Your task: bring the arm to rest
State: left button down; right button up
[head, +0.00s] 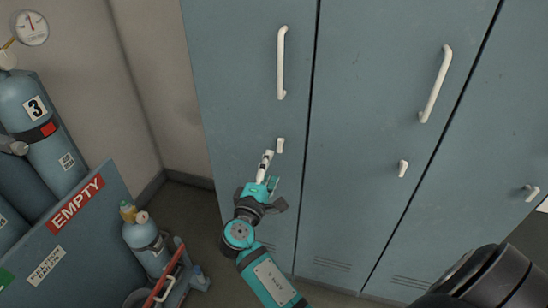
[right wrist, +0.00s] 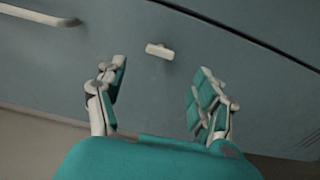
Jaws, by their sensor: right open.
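My right gripper (head: 266,172) is in front of the leftmost blue-grey locker door (head: 240,70), just below its small white latch knob (head: 280,145). In the right wrist view the gripper (right wrist: 160,95) has its two teal-padded fingers wide apart with nothing between them. The white knob (right wrist: 159,50) shows beyond the fingertips, roughly midway between them, and looks apart from both. The right arm (head: 268,283) reaches up from the bottom of the head view. My left gripper is not in view.
Two more lockers with white handles (head: 436,84) and knobs (head: 403,168) stand to the right, doors shut. At left are a blue rack with an EMPTY sign (head: 77,204), a cylinder marked 3 (head: 40,125) and a small cylinder on a cart (head: 146,245). Some floor (head: 190,215) is clear.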

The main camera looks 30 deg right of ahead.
jog(key=shift+v, duration=0.8)
jog(key=a+f+n+g+y, duration=0.1)
jog(key=a+f+y, duration=0.15)
jog(key=f, duration=0.65)
jog(key=a+f+n+y, duration=0.1)
jog(key=f+y, duration=0.2)
jog(key=f, duration=0.7)
jog(key=s+a+f+g+y, duration=0.15)
jog(key=s+f, duration=0.25)
jog(key=f, duration=0.5)
jog(key=s+a+f+g+y, duration=0.1)
jog(key=s+a+f+y, duration=0.1)
jog(key=s+f, duration=0.45)
jog(key=s+a+f+m+g+y, duration=0.1)
jog(key=s+f+m+g+y, duration=0.2)
jog(key=s+f, duration=1.05)
jog(key=s+d+f+m+g, duration=0.1)
jog(key=s+f, duration=0.3)
jog(key=s, duration=0.6)
jog(key=s+d+f+m+g+y, duration=0.1)
jog(key=s+f+m+g, duration=0.2)
jog(key=s, duration=0.8)
jog(key=shift+s+d+f+m+y, duration=0.15)
jog(key=shift+s+f+m+y, duration=0.25)
jog(key=shift+f, duration=0.5)
jog(key=shift+w, duration=0.15)
